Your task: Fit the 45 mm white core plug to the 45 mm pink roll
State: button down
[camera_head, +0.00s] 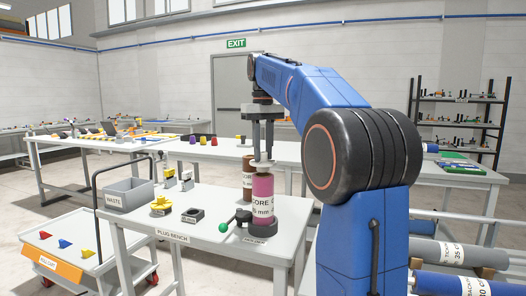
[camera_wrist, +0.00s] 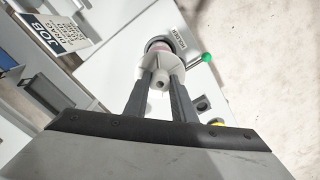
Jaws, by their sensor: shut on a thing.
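The pink roll (camera_head: 262,186) stands upright in a holder (camera_head: 253,232) at the right end of the plug bench, with a printed white label. My gripper (camera_head: 263,161) points down right above its top end. In the wrist view my gripper (camera_wrist: 163,76) is shut on the white core plug (camera_wrist: 161,82), a pale piece with a round hub between the fingertips. The pink roll (camera_wrist: 158,47) shows just beyond the plug, roughly in line with it. The plug covers the roll's mouth, so I cannot tell whether it is inside the core or just above it.
The holder's green knob (camera_head: 223,228) sticks out to the left. A brown roll (camera_head: 247,177) stands behind the pink one. A yellow piece (camera_head: 160,204), a dark square block (camera_head: 192,214) and a grey waste bin (camera_head: 129,194) are farther left.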

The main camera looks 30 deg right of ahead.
aim_at(263, 152)
jog(key=shift+f, duration=1.75)
jog(key=c, duration=1.4)
grip_release()
